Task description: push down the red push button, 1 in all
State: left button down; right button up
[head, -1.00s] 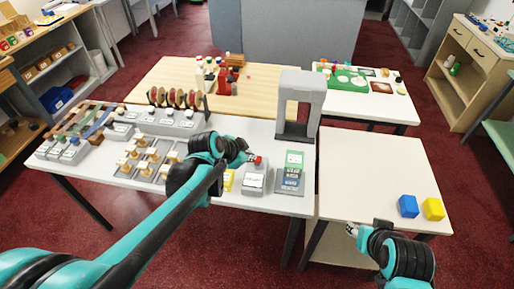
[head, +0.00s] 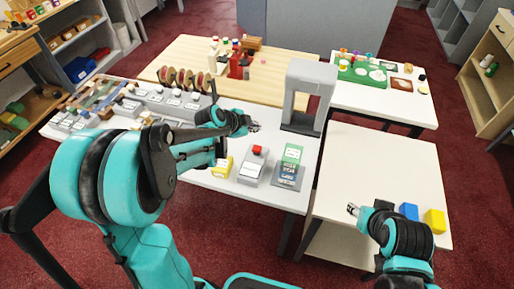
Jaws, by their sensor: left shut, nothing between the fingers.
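The red push button (head: 258,150) sits on top of a light grey sloped box (head: 251,173) on the white counter, right of the middle. My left gripper (head: 254,127) is shut and empty. In the picture its tip is just above the red button, apart from it; I cannot tell its height over the counter. The button is in plain view, and I cannot tell whether its cap is pressed in. My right gripper (head: 353,209) is over the front left of the right-hand table, away from the button. Its fingers are too small to tell open or shut.
A yellow box (head: 222,167) stands left of the button box, and a panel with green and blue cards (head: 289,164) stands right. A grey arch (head: 290,119) rises behind. Blue (head: 409,211) and yellow (head: 435,221) blocks lie near my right arm.

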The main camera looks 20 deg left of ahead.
pick_arm(q)
jog(key=b, duration=0.7)
send_near(259, 146)
jog(key=shift+w+d+f, duration=0.35)
jog(key=shift+w+f, duration=0.15)
jog(key=shift+w, duration=0.25)
jog(key=shift+w+d+f, duration=0.4)
jog(key=shift+w+f, duration=0.05)
jog(key=shift+w, duration=0.35)
jog(key=shift+w+d+f, duration=0.35)
jog(key=shift+w+f, duration=0.15)
jog(key=shift+w, duration=0.25)
jog(key=shift+f, duration=0.45)
jog(key=shift+f+b, duration=0.8)
jog(key=shift+b, duration=0.1)
jog(key=shift+r, duration=0.15)
jog(key=shift+r+p, duration=0.95)
jog(key=shift+r, duration=0.15)
jog(key=shift+r, duration=0.15)
notch_tip(259, 146, up, 5)
jog(key=p, duration=0.4)
